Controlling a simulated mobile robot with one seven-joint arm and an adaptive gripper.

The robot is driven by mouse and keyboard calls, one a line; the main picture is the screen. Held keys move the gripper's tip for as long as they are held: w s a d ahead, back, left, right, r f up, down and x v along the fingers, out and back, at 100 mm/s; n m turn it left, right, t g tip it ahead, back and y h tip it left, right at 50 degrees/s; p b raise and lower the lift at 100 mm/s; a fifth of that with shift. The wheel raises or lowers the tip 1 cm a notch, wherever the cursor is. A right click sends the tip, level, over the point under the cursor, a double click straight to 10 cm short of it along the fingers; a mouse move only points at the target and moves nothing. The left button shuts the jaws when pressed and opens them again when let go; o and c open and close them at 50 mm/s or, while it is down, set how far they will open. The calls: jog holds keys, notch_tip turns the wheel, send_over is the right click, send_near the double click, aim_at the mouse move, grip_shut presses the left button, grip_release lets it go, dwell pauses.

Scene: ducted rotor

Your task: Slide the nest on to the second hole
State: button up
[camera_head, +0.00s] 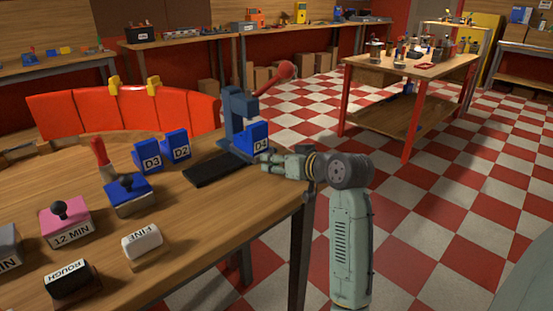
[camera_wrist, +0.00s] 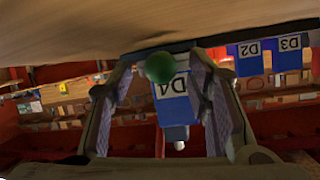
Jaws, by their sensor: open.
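A blue block labelled D4 (camera_head: 257,140) stands at the blue press (camera_head: 234,108), beside its column. Which part is the nest, and where the second hole is, I cannot tell; no holes show clearly. My gripper (camera_head: 266,160) is at the right of the press, close to the D4 block. In the wrist view my gripper (camera_wrist: 160,58) is open, and the D4 block (camera_wrist: 172,108) appears between its fingers, upside down. A green ball (camera_wrist: 160,67) partly covers that block. Whether the fingers touch anything is unclear. A black plate (camera_head: 212,170) extends left from the press.
Blue blocks D3 (camera_head: 149,156) and D2 (camera_head: 176,146) stand left of the press. A blue box with a black knob (camera_head: 129,194), a pink 12 MIN box (camera_head: 67,222), FINE (camera_head: 142,241) and ROUGH (camera_head: 71,285) blocks are nearer. The red lever ball (camera_head: 285,70) sticks out rightward.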

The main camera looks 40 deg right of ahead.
jog(key=shift+w+f, duration=0.2)
jog(key=shift+w, duration=0.25)
jog(key=shift+c, duration=0.2)
grip_shut()
dwell(0.4)
